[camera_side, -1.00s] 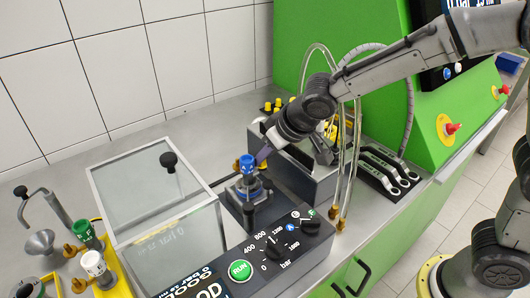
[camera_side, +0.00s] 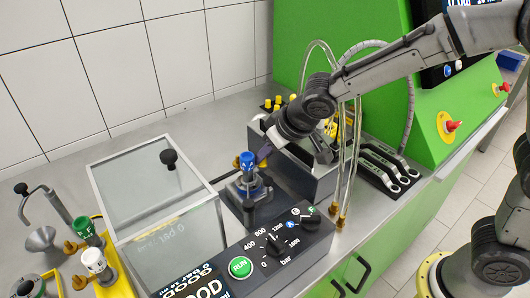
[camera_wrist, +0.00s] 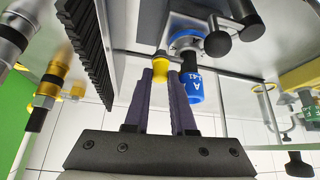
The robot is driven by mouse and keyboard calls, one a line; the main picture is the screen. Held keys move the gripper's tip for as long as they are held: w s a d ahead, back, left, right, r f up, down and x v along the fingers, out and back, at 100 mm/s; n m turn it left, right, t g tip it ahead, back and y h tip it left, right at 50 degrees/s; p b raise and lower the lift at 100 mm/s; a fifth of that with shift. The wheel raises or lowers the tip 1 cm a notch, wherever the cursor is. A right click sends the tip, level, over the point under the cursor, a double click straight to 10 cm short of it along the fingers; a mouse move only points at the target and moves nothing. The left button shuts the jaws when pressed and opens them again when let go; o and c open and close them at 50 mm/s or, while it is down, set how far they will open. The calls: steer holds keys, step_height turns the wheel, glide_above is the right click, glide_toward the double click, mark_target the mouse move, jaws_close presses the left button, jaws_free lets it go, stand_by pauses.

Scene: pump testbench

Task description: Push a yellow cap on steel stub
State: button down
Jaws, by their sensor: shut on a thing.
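My gripper (camera_wrist: 162,78) is shut on a small yellow cap (camera_wrist: 160,63), held at its fingertips in the wrist view. Beside the cap, to its right in that view, is a blue fitting (camera_wrist: 188,84) marked A, very close to the right finger. In the side view my gripper (camera_side: 264,153) is just right of the blue fitting (camera_side: 246,162), which stands upright on a dark block.
A clear-walled box with a black knob (camera_side: 168,157) stands left of the blue fitting. A control panel with a green RUN button (camera_side: 240,267) is in front. An open grey bin (camera_side: 318,178) and hoses are close on the right. More yellow caps (camera_side: 278,102) stand behind.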

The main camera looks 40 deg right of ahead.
steer(key=c, duration=0.7)
jaws_free()
steer(key=shift+a, duration=0.1)
steer(key=shift+w+a+r, duration=0.1)
steer(key=shift+r, duration=3.45)
steer(key=shift+d, duration=0.2)
